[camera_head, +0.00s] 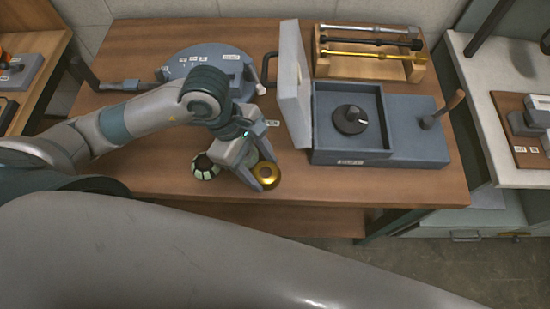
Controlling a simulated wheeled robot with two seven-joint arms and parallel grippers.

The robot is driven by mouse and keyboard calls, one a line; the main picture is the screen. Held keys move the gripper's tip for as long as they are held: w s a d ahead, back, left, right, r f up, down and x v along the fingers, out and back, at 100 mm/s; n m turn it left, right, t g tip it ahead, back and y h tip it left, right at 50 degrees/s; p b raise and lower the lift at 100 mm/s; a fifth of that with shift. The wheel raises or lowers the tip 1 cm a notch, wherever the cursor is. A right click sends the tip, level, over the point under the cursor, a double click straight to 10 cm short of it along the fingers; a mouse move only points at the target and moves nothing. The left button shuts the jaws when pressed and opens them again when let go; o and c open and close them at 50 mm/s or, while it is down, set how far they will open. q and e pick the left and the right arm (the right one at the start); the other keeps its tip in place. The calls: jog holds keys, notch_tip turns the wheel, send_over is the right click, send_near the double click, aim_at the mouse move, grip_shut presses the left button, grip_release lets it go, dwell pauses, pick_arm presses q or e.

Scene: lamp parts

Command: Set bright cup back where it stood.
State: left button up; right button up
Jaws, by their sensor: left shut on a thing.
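The bright cup (267,180) is a round, shiny gold piece with a dark centre, low over the front part of the wooden table. My left gripper (259,176) points down and is shut on it, and its fingers hide part of the cup. I cannot tell whether the cup touches the table. My right gripper is not in view.
A dark round piece with pale segments (205,170) is just left of the gripper. Behind are a blue-grey round base (210,62) and an open box (347,157) with a black knob (350,119). A wooden rack (372,70) holds several rods. The table's front right is clear.

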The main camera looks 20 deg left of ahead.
pick_arm(q)
jog(key=shift+w+d, duration=0.25)
jog(key=shift+w, duration=0.15)
jog(key=shift+w+d+r+p, duration=0.1)
jog(key=shift+w+d+p, duration=0.2)
jog(key=shift+w, duration=0.25)
jog(key=shift+w+d+r+p, duration=0.1)
jog(key=shift+w+d+p, duration=0.1)
jog(key=shift+w+d, duration=0.25)
jog(key=shift+w+d+f, duration=0.1)
jog(key=shift+w+f, duration=0.1)
jog(key=shift+w, duration=0.1)
jog(key=shift+f+p, duration=0.45)
jog(key=shift+f, duration=0.25)
jog(key=shift+f, duration=0.1)
jog(key=o, duration=1.2)
jog(key=shift+c, duration=0.2)
